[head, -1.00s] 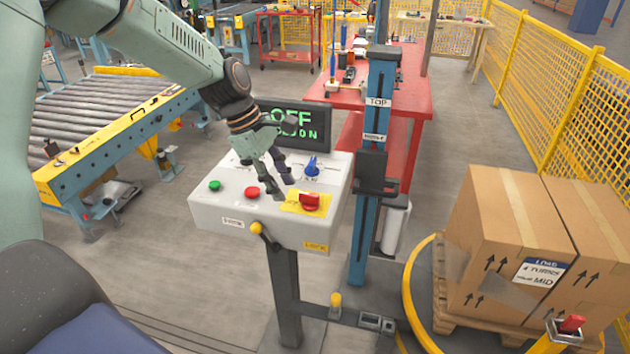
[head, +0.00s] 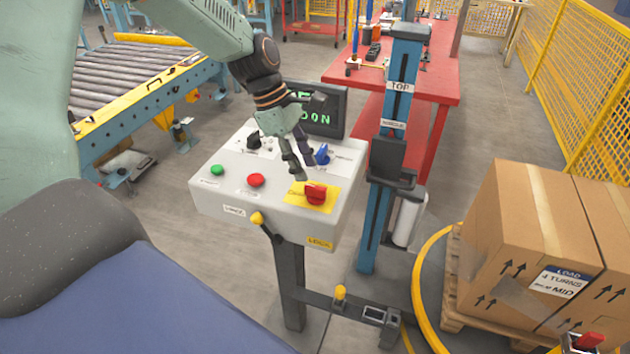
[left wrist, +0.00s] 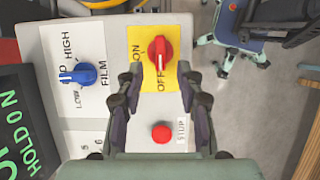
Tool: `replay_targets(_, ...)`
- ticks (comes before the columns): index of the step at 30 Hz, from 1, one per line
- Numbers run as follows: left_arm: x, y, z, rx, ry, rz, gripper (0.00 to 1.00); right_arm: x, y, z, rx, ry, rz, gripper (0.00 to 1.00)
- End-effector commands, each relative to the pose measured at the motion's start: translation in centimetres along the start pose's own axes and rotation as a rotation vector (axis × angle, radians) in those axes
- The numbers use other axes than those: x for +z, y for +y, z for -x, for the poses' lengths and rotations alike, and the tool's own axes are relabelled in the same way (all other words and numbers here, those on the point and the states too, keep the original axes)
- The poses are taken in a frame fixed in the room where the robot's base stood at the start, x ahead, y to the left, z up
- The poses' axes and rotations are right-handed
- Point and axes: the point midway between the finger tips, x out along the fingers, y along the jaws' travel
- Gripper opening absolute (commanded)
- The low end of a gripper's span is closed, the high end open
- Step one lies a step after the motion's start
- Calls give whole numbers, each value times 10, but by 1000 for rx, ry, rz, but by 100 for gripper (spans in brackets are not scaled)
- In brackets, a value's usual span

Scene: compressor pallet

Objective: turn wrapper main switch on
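The wrapper's main switch is a red rotary knob (head: 316,194) on a yellow plate at the front right of the sloped light-grey control box (head: 222,196). In the left wrist view the red knob (left wrist: 160,48) has its white mark toward the OFF label; ON is to its left. My left gripper (head: 301,172) is just above and behind the knob, fingers pointing down. In the left wrist view its two fingers (left wrist: 160,92) are apart with nothing between them, and the knob lies just beyond the tips.
The box also carries a blue selector (head: 322,154), a red button (head: 256,180), a green button (head: 217,170) and a dark display (head: 335,112), partly hidden by my gripper. A blue mast (head: 377,205) stands close right. A carton (head: 535,240) sits on a pallet further right.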

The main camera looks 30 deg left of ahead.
Motion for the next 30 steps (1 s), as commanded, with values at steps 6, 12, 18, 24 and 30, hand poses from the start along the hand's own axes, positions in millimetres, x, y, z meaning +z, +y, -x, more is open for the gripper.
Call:
replay_targets(6,-1,-2,-37,-2,3,0,37,1,0,-8,0,-1,0,43)
replay_targets(12,0,0,-54,0,2,-1,37,0,0,-12,0,-1,0,43)
replay_targets(18,1,2,-57,1,1,0,37,0,0,-12,0,-1,0,43)
replay_targets(24,2,3,-57,1,1,-1,30,0,0,-11,0,-1,0,43)
replay_targets(30,1,3,-57,1,1,-1,13,0,0,-11,0,-1,0,43)
